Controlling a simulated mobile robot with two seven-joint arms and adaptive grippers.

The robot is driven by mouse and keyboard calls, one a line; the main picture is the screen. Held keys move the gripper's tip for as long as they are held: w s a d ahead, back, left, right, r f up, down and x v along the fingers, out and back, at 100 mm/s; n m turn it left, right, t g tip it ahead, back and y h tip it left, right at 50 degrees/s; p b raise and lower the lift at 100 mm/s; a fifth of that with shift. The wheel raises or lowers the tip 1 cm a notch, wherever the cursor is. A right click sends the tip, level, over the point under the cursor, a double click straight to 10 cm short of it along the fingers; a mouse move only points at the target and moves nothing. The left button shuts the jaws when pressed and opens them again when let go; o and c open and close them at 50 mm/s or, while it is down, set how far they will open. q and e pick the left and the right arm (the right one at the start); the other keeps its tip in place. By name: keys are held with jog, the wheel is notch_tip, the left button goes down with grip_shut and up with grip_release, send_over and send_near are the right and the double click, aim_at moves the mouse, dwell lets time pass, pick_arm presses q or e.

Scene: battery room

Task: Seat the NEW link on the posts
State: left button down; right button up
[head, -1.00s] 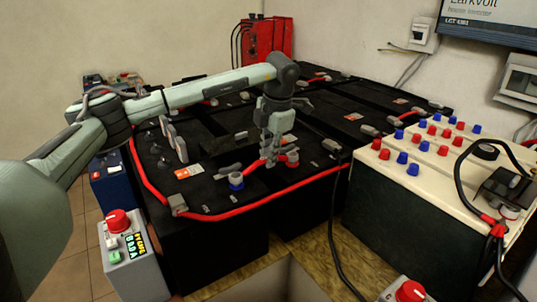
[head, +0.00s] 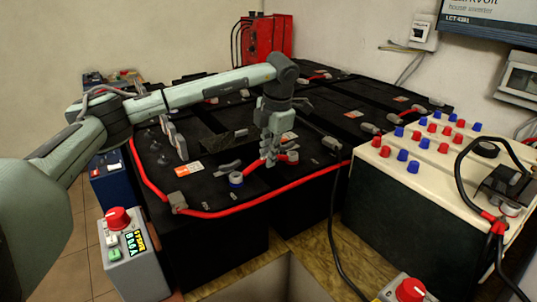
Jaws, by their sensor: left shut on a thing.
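My left gripper (head: 270,160) points down over the front black batteries, with its fingers shut on the red link (head: 254,167). My right gripper is not in view.
A red cable (head: 240,208) runs along the front edge of the black batteries. A grey control box (head: 128,250) with a red knob stands at front left. A cream battery bank (head: 390,172) with red and blue caps stands at right. A red unit (head: 266,37) stands behind.

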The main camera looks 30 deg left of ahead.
pick_arm(q)
jog(key=shift+f, duration=0.2)
dwell(0.5)
jog(key=c, duration=1.1)
grip_release()
jog(key=shift+o, duration=0.2)
jog(key=shift+w+a+p+v, duration=0.1)
jog(key=shift+a+p+v, duration=0.05)
jog(key=shift+p+v, duration=0.65)
jog(key=shift+w+a+p+v, duration=0.15)
jog(key=shift+p+v, duration=0.3)
jog(key=shift+v, duration=0.5)
jog(key=shift+a+p+v, duration=0.2)
jog(key=shift+p+v, duration=0.45)
jog(key=shift+v, duration=0.25)
jog(key=shift+a+v, duration=0.15)
jog(key=shift+v, duration=0.55)
jog(key=shift+a+v, duration=0.1)
jog(key=shift+v, duration=0.6)
jog(key=shift+w, duration=0.1)
